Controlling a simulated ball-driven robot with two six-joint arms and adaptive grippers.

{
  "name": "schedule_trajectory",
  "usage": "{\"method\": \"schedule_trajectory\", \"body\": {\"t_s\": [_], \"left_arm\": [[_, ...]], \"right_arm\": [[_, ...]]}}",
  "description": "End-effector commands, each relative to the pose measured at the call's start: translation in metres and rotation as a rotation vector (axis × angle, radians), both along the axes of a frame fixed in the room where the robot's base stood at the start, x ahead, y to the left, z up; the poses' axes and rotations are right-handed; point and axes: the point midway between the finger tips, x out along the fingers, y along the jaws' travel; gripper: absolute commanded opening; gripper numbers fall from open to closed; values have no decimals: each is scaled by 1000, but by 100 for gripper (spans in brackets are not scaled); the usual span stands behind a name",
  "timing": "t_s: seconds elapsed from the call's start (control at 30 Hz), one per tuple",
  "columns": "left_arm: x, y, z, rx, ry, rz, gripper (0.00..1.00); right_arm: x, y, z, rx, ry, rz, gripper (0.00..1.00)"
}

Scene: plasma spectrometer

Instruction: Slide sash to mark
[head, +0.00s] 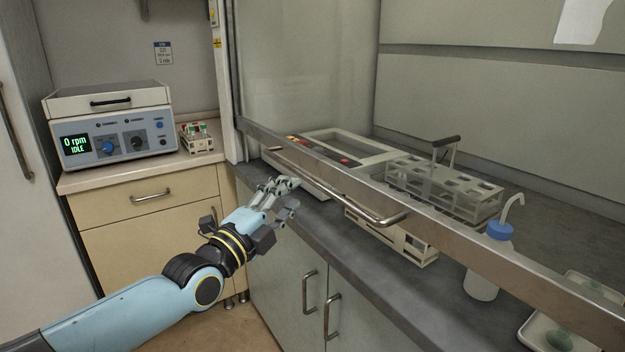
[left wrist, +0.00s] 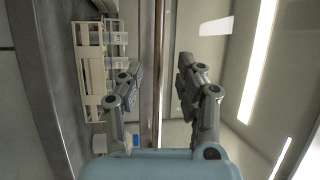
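The fume hood sash is a clear pane with a metal bottom rail (head: 455,238) running from the left post down to the lower right. A long bar handle (head: 340,187) is fixed along its front. The sash is partly raised, its rail above the dark worktop. My left gripper (head: 293,192) is open and empty, in front of and a little below the handle's left part, apparently not touching it. In the left wrist view, the open fingers (left wrist: 160,72) stand either side of a thin upright strip, probably the sash edge. A small yellow mark (head: 217,43) shows on the left post.
Behind the sash stand a tube rack (head: 445,190) and a wash bottle (head: 484,270) with a blue cap. A tray (head: 540,330) lies at the front right. A centrifuge (head: 112,125) sits on the left counter. The space before the cabinet doors is free.

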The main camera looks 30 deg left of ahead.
Motion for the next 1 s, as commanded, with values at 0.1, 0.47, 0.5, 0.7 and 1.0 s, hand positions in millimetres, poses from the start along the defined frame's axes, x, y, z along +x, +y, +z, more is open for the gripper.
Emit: {"method": "schedule_trajectory", "body": {"t_s": [0.1, 0.47, 0.5, 0.7, 1.0], "left_arm": [[26, 0, 2, 0, -4, 1, 36], [68, 0, 11, -1, 1, 1, 36], [69, 0, 11, -1, 2, 1, 36], [69, 0, 12, -1, 2, 1, 36], [69, 0, 12, -1, 2, 1, 2]], "right_arm": [[0, 3, -10, 3, 1, -1, 40], [15, 0, -24, 0, -22, 1, 40], [15, -1, -24, -1, -22, 1, 40], [14, -5, -24, -6, -20, 3, 40], [11, -6, -24, -7, -15, 3, 40]]}}
